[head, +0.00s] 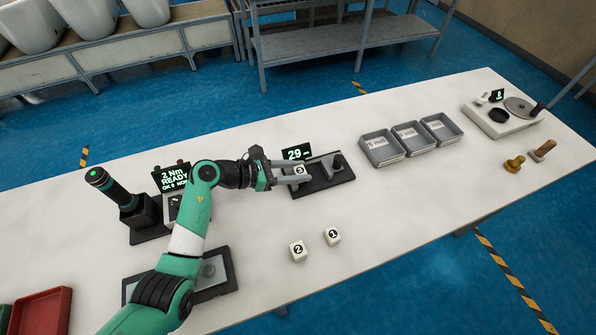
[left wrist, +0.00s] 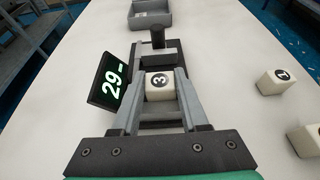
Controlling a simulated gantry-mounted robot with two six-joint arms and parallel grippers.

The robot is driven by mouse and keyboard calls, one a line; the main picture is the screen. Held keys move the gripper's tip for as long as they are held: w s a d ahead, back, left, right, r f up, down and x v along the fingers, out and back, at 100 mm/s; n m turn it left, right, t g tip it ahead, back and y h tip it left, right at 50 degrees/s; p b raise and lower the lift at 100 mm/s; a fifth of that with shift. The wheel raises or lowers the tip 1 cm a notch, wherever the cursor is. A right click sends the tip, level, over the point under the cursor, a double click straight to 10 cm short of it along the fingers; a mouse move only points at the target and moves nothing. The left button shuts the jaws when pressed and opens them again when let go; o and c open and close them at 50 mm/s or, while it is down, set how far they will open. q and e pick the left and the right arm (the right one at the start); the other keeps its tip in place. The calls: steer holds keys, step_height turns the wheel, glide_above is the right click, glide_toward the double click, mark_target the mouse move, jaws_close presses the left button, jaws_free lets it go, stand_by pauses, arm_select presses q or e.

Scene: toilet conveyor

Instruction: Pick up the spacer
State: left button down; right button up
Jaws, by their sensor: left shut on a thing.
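The spacer marked 3 (head: 299,170) is a small white block at the black measuring fixture (head: 322,184). My left gripper (head: 290,174) is shut on this block. In the left wrist view the block (left wrist: 159,88) sits between the two grey fingers (left wrist: 160,95), in line with the fixture's grey jaw; whether it touches the fixture is unclear. The display (head: 297,152) beside it reads 29. Two more white blocks, marked 2 (head: 298,250) and 1 (head: 332,236), lie on the table in front of the fixture. My right gripper is not in view.
Grey labelled trays (head: 382,148) stand right of the fixture. A torque driver stand (head: 140,215) and red bin (head: 42,310) are at the left. The front middle table is mostly clear.

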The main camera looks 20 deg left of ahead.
arm_select(q)
steer(key=s+d+r+p, duration=0.7)
steer(key=d+r+p, duration=0.1)
steer(key=d+r, duration=0.3)
steer(key=shift+s+d+r, duration=0.3)
steer(key=shift+s+r, duration=0.05)
steer(key=shift+s, duration=0.05)
